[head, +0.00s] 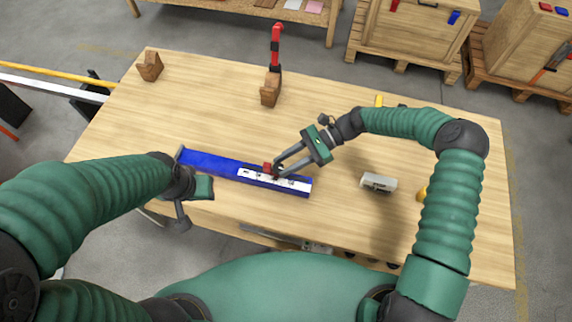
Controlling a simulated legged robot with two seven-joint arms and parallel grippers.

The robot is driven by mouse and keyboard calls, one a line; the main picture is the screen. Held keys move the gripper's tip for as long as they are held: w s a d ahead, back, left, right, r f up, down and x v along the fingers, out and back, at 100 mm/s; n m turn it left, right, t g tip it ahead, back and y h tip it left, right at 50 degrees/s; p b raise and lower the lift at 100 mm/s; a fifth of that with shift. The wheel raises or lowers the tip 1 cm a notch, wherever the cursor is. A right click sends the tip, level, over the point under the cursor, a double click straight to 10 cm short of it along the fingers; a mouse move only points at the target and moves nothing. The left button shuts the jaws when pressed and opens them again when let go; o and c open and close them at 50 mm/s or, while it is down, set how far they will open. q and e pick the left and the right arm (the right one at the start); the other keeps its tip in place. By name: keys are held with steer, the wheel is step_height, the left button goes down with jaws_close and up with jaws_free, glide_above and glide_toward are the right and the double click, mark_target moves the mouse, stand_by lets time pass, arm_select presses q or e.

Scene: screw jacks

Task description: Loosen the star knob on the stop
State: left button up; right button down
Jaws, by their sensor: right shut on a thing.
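A blue rail (210,163) with a white scale strip (250,178) lies at a slant on the wooden table. A small red part (267,168), which seems to belong to the stop, sits on the rail. My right gripper (277,172) reaches down from the upper right, its fingertips at the stop and shut on what appears to be the star knob. The fingers mostly hide the knob, so its shape is not clear. My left gripper (190,203) is beside the rail's left part, near the table's front edge; its finger gap is not clear.
A grey block-like device (378,182) stands right of the rail. Wooden blocks (150,66) and (270,90) stand at the back, with a red upright tool (276,45) by the second. Bare table lies behind the rail.

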steer(key=shift+w+d+f, duration=0.1)
steer(key=c, duration=1)
jaws_free()
steer(key=shift+c, duration=0.2)
steer(key=b+v, duration=0.2)
steer(key=v, duration=1.5)
